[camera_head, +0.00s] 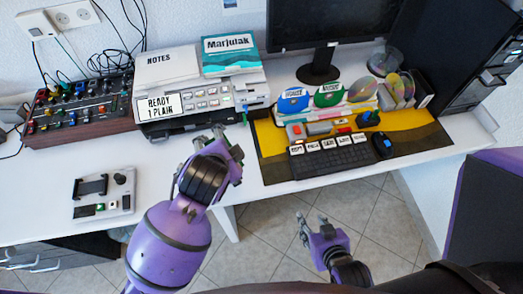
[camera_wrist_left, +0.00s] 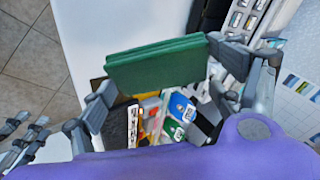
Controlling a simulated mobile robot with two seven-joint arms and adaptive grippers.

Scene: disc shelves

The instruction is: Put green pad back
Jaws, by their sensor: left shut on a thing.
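The green pad (camera_wrist_left: 155,62) is a dark green, flat rectangular block in the left wrist view. It lies between the two fingers of my left gripper (camera_wrist_left: 165,78), which is shut on it. In the head view, my left gripper (camera_head: 236,154) is over the front edge of the desk, below the printer; I cannot clearly make out the pad there. My right gripper (camera_head: 312,220) is open and empty, low over the tiled floor in front of the desk. Its fingers also show at the left of the left wrist view (camera_wrist_left: 28,135).
A printer (camera_head: 200,104) carries notes and a book (camera_head: 229,52). A mixer (camera_head: 80,108) stands left. On the yellow-black mat (camera_head: 425,136) are a keyboard (camera_head: 335,157), a mouse (camera_head: 382,145) and discs in a rack (camera_head: 330,95). A grey device (camera_head: 104,193) lies left. The white desk between is clear.

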